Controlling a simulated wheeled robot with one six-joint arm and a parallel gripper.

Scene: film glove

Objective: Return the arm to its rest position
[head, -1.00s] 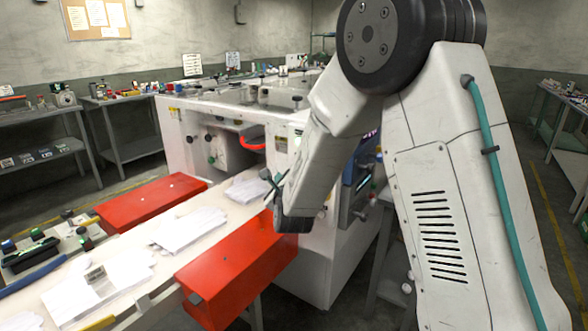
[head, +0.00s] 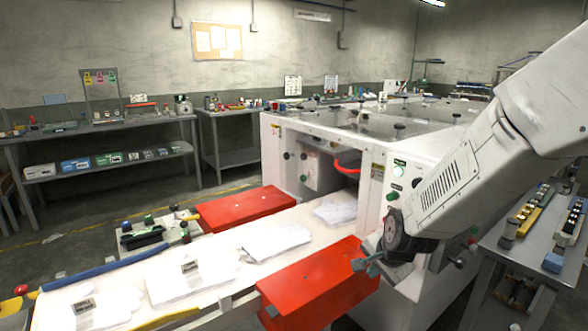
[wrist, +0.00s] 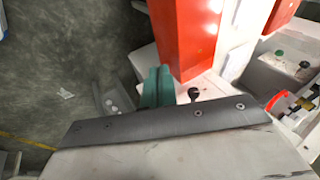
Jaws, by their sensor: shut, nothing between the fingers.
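My gripper (head: 368,265) is at the end of my pale arm, in the right half of the head view, close to the end of the front red guard (head: 318,283). Its teal fingers also show in the wrist view (wrist: 157,86), close together with nothing held. Whether the gripper touches the guard cannot be told. My arm comes in from the upper right and hides part of the white machine (head: 330,140).
A white conveyor (head: 225,268) carrying several flat white gloves leads into the machine. A second red guard (head: 240,207) lines its far side. A grey table (head: 535,245) with parts stands at the right. Shelves (head: 95,135) line the back wall. Open floor lies at the left.

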